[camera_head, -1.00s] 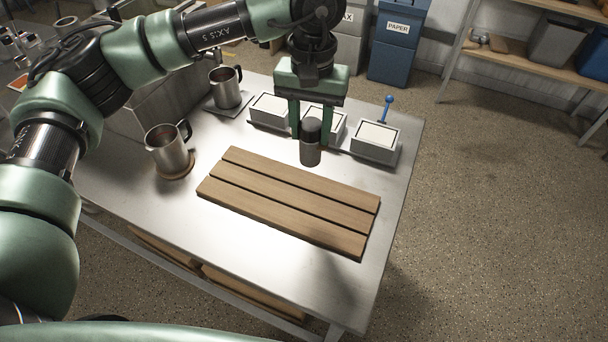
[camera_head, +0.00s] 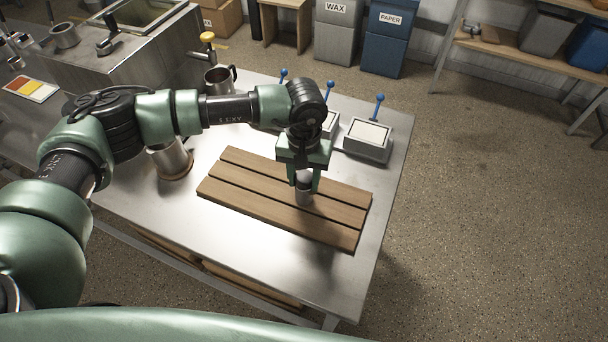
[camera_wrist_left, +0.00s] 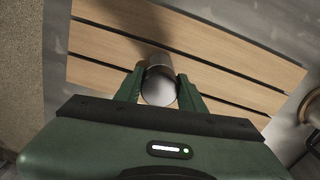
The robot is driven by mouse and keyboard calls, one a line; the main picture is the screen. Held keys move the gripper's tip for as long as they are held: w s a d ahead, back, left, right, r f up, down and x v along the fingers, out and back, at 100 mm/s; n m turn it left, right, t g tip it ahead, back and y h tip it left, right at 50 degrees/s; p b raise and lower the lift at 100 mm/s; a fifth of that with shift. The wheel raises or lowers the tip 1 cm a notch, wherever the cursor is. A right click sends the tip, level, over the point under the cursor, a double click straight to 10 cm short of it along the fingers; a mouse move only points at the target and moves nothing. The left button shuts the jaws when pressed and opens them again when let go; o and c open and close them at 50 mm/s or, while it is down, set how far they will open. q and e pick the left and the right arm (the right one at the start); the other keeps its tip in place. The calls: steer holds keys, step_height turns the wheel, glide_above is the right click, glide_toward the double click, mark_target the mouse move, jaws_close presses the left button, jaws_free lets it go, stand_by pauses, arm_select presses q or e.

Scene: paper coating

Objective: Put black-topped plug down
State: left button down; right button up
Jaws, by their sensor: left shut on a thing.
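My left gripper (camera_head: 304,186) is shut on the black-topped plug (camera_head: 304,197), a small grey cylinder held upright over the slatted wooden board (camera_head: 240,187). Its dark top is mostly hidden between the fingers. In the left wrist view the plug (camera_wrist_left: 158,84) sits between the two green fingers of the gripper (camera_wrist_left: 160,92), with the board's slats (camera_wrist_left: 215,75) behind it. The plug is over the middle-right part of the board. I cannot tell whether its bottom touches the wood. My right gripper is not in view.
A white-topped box (camera_head: 368,138) with a blue-knobbed lever stands behind the board; similar ones beside it are partly hidden by my arm. The metal table (camera_head: 262,252) is clear in front of the board.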

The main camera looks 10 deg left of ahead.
arm_select(q)
steer(key=shift+f, duration=0.1)
steer(key=c, duration=0.9)
jaws_free()
steer(key=shift+o, duration=0.2)
